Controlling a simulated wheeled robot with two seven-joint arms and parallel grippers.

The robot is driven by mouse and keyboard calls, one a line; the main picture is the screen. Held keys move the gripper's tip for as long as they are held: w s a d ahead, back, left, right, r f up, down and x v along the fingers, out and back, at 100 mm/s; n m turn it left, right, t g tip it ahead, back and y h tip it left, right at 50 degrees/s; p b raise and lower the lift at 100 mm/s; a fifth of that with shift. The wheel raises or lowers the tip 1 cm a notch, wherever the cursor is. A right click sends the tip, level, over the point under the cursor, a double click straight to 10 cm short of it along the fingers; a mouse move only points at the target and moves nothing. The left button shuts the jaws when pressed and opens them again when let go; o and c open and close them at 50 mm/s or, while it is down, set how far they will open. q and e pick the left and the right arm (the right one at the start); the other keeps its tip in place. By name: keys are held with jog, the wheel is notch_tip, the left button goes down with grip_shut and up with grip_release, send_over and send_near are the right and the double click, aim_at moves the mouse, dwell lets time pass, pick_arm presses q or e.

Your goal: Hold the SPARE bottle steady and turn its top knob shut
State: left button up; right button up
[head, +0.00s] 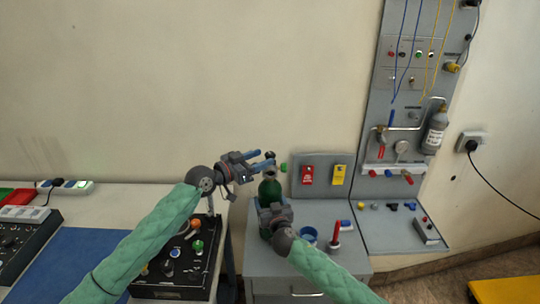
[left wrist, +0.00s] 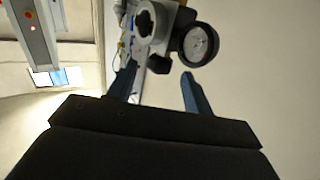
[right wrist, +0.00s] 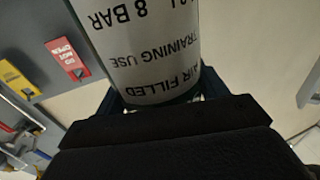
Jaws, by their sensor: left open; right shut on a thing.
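In the right wrist view the bottle's white label (right wrist: 150,60) reads "AIR FILLED TRAINING USE" and fills the jaws. My left gripper (head: 268,160) is open, its blue fingers at the bottle's top fittings. A green round part (head: 284,168) shows just right of the fingertips. In the left wrist view a round gauge (left wrist: 198,44) and a dark knob-like part (left wrist: 158,65) lie ahead of the fingers; contact cannot be told.
Red and yellow tags (head: 339,174) hang on a panel behind. A black control box (head: 180,262) stands at left. A grey bottle (head: 435,132) is on the wall panel.

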aim_at(270, 153)
pick_arm(q)
jog(key=shift+x, duration=2.1)
jog(key=c, duration=1)
jog(key=shift+o, duration=0.2)
jog(key=shift+m+g+h, duration=0.7)
jog(key=shift+m+g, duration=0.2)
jog(key=shift+g, duration=0.3)
jog(key=shift+m+g+h, duration=0.7)
jog(key=shift+m+g, duration=0.6)
jog(key=shift+g, duration=0.5)
jog(key=shift+a, duration=0.1)
jog(key=o, duration=1)
jog(key=shift+c, duration=0.2)
